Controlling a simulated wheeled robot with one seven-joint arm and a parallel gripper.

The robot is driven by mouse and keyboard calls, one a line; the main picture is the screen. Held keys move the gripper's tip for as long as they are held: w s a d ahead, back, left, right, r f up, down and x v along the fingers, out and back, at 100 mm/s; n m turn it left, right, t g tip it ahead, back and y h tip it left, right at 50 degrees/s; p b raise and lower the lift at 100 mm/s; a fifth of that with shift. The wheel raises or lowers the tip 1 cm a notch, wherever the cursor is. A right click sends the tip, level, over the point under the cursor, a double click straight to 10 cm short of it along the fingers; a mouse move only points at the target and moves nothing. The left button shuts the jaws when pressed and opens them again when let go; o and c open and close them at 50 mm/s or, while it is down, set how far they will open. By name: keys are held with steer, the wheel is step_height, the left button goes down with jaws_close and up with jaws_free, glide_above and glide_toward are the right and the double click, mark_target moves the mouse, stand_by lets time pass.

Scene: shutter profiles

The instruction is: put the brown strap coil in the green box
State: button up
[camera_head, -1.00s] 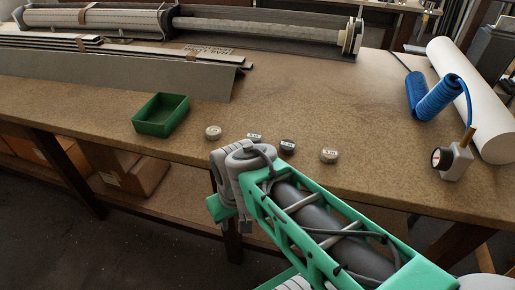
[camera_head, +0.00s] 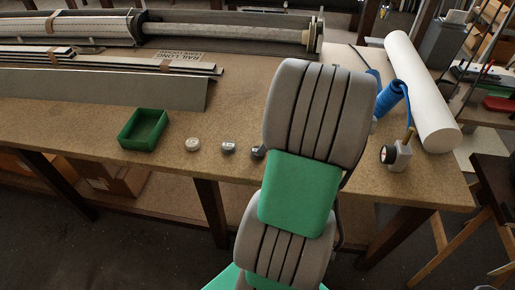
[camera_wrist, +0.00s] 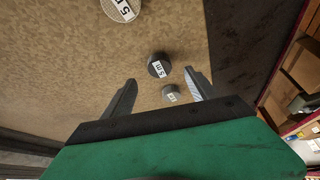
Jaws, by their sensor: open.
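The head view does not show my gripper, only my arm.
A dark coil (camera_wrist: 159,66) and a grey coil (camera_wrist: 170,92) show around the gap between my fingers. A pale coil (camera_head: 192,144) lies nearest the box. A gauge (camera_head: 396,153), blue hose (camera_head: 391,98) and white roll (camera_head: 422,92) are at the right. Long profiles line the back.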

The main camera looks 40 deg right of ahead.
steer(key=p+x, duration=0.1)
steer(key=x, duration=0.5)
steer(key=shift+w, duration=0.15)
jaws_close()
stand_by(0.4)
